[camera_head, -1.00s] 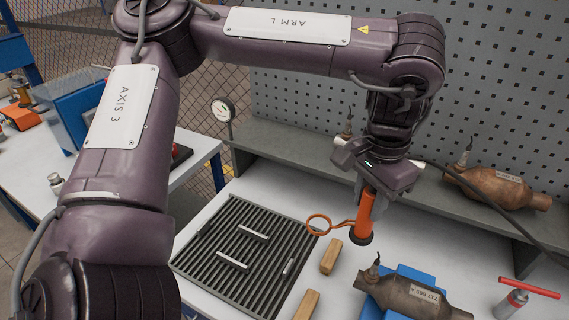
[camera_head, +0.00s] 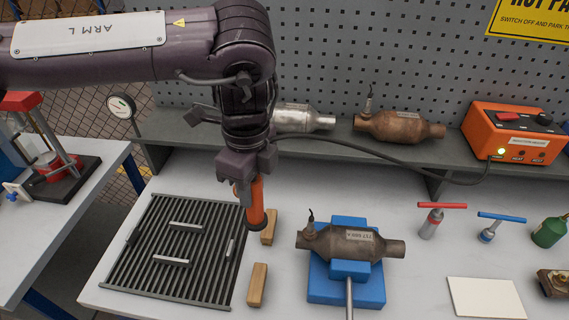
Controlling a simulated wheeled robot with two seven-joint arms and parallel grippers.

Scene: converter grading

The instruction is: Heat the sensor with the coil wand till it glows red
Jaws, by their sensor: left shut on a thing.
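My left gripper (camera_head: 247,182) comes down from above and is shut on the orange handle of the coil wand (camera_head: 256,204), which hangs upright over the bench. The wand's coil loop is not visible now. A brown converter (camera_head: 352,243) lies in a blue clamp cradle (camera_head: 345,290), to the right of the wand. A small dark sensor (camera_head: 310,219) stands up from the converter's left end, apart from the wand, with no red glow visible. My right gripper is not in view.
Two wooden blocks (camera_head: 257,285) and a slatted grate (camera_head: 150,275) lie left of the cradle. An orange heater box (camera_head: 513,135) with a cable and a copper converter (camera_head: 400,127) stand on the shelf. T-handled tools (camera_head: 432,222) and a white plate (camera_head: 485,297) are at right.

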